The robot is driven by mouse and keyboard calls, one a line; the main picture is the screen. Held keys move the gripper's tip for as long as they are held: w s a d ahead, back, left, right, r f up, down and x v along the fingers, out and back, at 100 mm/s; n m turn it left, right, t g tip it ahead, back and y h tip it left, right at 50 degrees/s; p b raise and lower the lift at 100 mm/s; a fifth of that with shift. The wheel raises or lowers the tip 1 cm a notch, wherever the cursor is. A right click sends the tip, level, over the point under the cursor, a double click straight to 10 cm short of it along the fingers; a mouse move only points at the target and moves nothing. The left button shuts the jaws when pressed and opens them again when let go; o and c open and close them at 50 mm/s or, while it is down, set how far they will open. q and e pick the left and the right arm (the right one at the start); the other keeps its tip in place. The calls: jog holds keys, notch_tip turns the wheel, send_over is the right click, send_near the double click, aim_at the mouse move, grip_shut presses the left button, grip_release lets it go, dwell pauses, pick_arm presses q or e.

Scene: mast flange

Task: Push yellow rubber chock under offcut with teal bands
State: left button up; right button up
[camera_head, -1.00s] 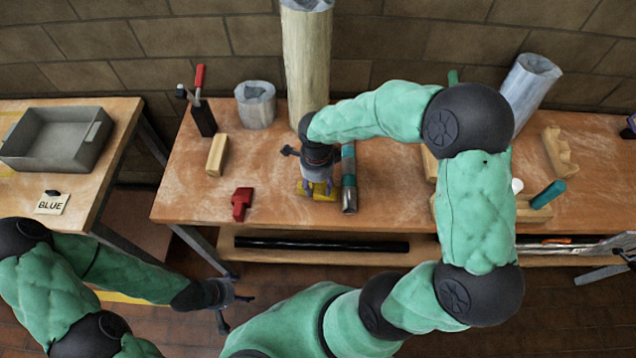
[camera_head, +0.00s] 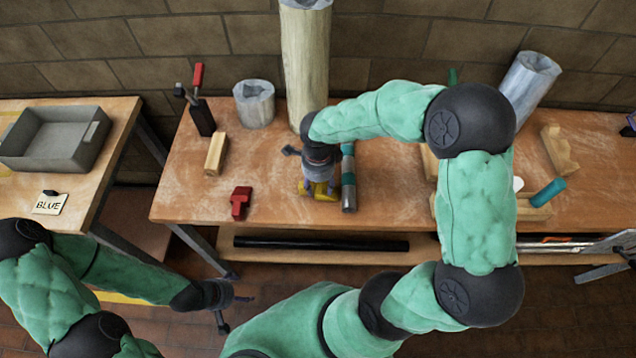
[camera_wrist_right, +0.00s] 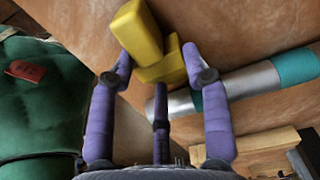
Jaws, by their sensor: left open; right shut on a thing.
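The yellow rubber chock (camera_head: 328,196) lies on the wooden bench, partly hidden under my right gripper (camera_head: 318,186) in the head view. In the right wrist view the chock (camera_wrist_right: 138,32) sits between the fingertips of my right gripper (camera_wrist_right: 160,66), which is shut on it. The offcut with teal bands (camera_head: 348,180) is a silver cylinder lying just right of the chock. It also shows in the right wrist view (camera_wrist_right: 255,80), close beside the chock; whether they touch is unclear. My left gripper (camera_head: 232,304) is open and empty, low in front of the bench.
A red block (camera_head: 241,203) and a wooden block (camera_head: 216,154) lie left of the chock. A tall pale post (camera_head: 305,70) and a short grey cylinder (camera_head: 255,104) stand behind. A grey tray (camera_head: 52,140) is on the left table. Bare bench lies between red block and chock.

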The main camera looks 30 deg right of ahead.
jog(key=shift+s+d, duration=0.4)
jog(key=shift+d, duration=0.3)
dwell(0.6)
jog(key=o, duration=1.4)
notch_tip(320, 180, up, 12)
jog(key=shift+w, duration=0.15)
